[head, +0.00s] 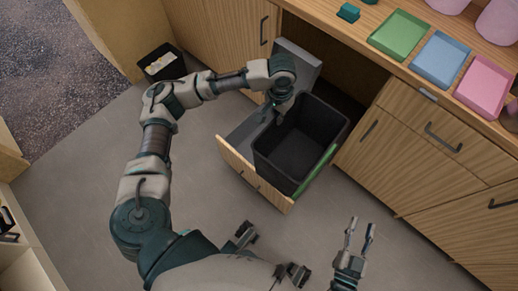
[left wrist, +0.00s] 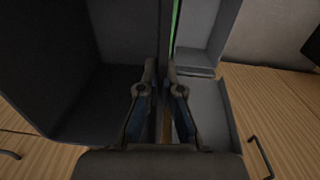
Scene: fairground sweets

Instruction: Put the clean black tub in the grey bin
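The black tub (head: 285,152) is empty inside and stands at the pulled-out drawer under the counter. The grey bin (head: 243,133) shows as grey walls beside and behind the tub; it also shows in the left wrist view (left wrist: 211,105). I cannot tell how deep the tub sits in it. My left gripper (head: 276,118) is at the tub's left rim. In the left wrist view its fingers (left wrist: 160,75) are close together on the tub's wall, with the dark tub (left wrist: 65,75) to the left. My right gripper (head: 361,226) is open and empty, low right.
A small black bin (head: 161,64) with pale litter stands on the floor at the back left. The counter holds a green tray (head: 398,35), a blue tray (head: 440,60) and a pink tray (head: 485,87). A green strip (head: 318,168) runs along the drawer's right. The floor in front is clear.

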